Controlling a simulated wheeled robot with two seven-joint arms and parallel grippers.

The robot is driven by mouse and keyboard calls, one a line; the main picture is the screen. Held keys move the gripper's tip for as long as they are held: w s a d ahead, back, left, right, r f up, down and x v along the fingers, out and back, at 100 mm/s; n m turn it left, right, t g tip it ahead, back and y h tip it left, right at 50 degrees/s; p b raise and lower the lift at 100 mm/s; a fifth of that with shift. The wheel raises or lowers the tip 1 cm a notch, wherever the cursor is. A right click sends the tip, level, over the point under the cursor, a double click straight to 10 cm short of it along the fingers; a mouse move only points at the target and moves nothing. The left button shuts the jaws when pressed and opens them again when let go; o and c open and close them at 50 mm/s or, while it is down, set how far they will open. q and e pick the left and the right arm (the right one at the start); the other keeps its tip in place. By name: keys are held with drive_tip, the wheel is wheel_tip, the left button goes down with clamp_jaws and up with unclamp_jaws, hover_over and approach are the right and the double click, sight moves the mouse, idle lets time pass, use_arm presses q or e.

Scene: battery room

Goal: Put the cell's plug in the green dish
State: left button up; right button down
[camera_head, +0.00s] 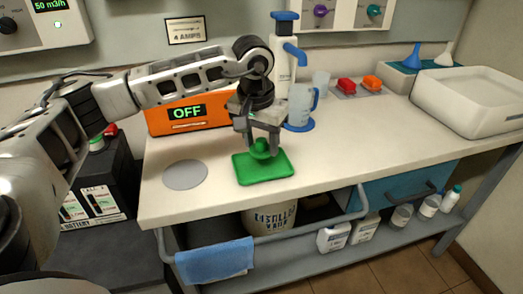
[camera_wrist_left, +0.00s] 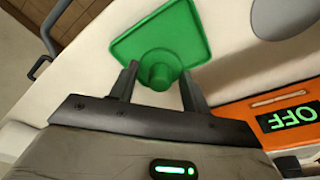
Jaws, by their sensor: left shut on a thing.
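The green plug (camera_head: 261,147) is between the fingers of my left gripper (camera_head: 262,151), which is shut on it. The green dish (camera_head: 283,177) is a shallow square tray lying flat on the bench, and the plug is over its inside. I cannot tell whether the plug touches the dish floor. In the left wrist view, the plug (camera_wrist_left: 160,76) shows between the fingertips (camera_wrist_left: 158,83), in front of the dish (camera_wrist_left: 190,25). My right gripper is out of view. The battery (camera_head: 92,190) stands left of the bench; its top is partly hidden by my arm.
An orange box (camera_head: 162,124) reading OFF stands behind the dish. A blue-handled jug (camera_head: 300,104) is close behind my gripper. A grey disc (camera_head: 185,175) lies left of the dish. A white basin (camera_head: 470,100) is far right. The bench right of the dish is clear.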

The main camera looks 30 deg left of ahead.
sight(261, 149)
use_arm(q)
wheel_tip(261, 149, down, 3)
drive_tip(key=shift+w+f, duration=0.1)
drive_tip(key=shift+f, duration=0.2)
drive_tip(key=o, duration=0.9)
drive_tip(key=shift+o, duration=0.2)
drive_tip(key=shift+r, duration=0.1)
